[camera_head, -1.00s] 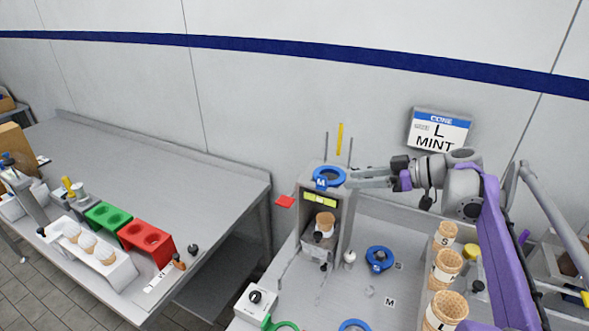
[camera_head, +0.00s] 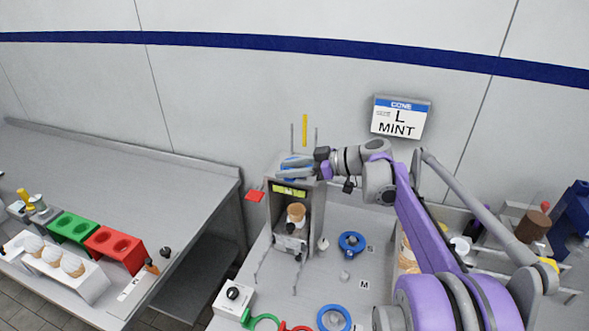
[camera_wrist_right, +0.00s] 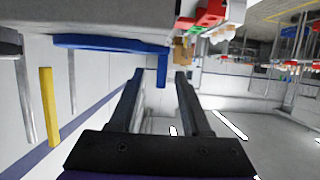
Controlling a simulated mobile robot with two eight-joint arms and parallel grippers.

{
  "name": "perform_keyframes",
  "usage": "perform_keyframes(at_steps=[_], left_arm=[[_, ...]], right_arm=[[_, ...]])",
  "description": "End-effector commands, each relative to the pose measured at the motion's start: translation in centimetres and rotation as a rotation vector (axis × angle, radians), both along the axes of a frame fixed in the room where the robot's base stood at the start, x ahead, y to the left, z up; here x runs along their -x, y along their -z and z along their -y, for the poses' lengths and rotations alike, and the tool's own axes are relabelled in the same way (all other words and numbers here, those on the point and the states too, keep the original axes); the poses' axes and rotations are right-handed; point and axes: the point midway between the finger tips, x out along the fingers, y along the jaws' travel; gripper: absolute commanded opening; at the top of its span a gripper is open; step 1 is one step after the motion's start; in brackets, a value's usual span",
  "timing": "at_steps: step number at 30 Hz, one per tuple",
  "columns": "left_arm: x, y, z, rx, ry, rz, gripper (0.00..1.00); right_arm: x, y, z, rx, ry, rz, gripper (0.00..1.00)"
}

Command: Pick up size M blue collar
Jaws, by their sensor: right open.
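A blue collar (camera_head: 297,168) lies on top of the grey machine (camera_head: 310,215); its M tag, readable a second ago, is now covered. Another blue collar (camera_head: 351,243) lies on the table. A further blue ring (camera_head: 333,318) lies nearer the front. My left gripper is not in view.
A wafer cone (camera_head: 296,213) stands inside the machine. Thin upright rods and a yellow strip (camera_head: 305,130) rise behind it. Green and red holders (camera_head: 115,246) stand on the left table. A sign (camera_head: 401,117) reads L MINT.

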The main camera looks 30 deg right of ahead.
Motion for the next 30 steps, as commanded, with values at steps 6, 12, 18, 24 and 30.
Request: perform_keyframes(at_steps=[6, 12, 18, 24, 30], left_arm=[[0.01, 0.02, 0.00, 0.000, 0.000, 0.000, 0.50], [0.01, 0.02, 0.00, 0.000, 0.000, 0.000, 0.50], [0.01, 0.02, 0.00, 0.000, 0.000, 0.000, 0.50], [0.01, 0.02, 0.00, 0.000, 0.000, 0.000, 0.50], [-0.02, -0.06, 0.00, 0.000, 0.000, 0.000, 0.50]], right_arm=[[-0.07, 0.08, -0.03, 0.000, 0.001, -0.001, 0.47], [-0.06, 0.08, -0.03, 0.000, 0.001, -0.001, 0.13], [-0.06, 0.06, -0.02, 0.000, 0.001, -0.001, 0.00], [-0.05, 0.06, -0.03, 0.000, 0.001, 0.000, 0.00], [-0.06, -0.39, -0.03, 0.000, 0.001, 0.000, 0.00]])
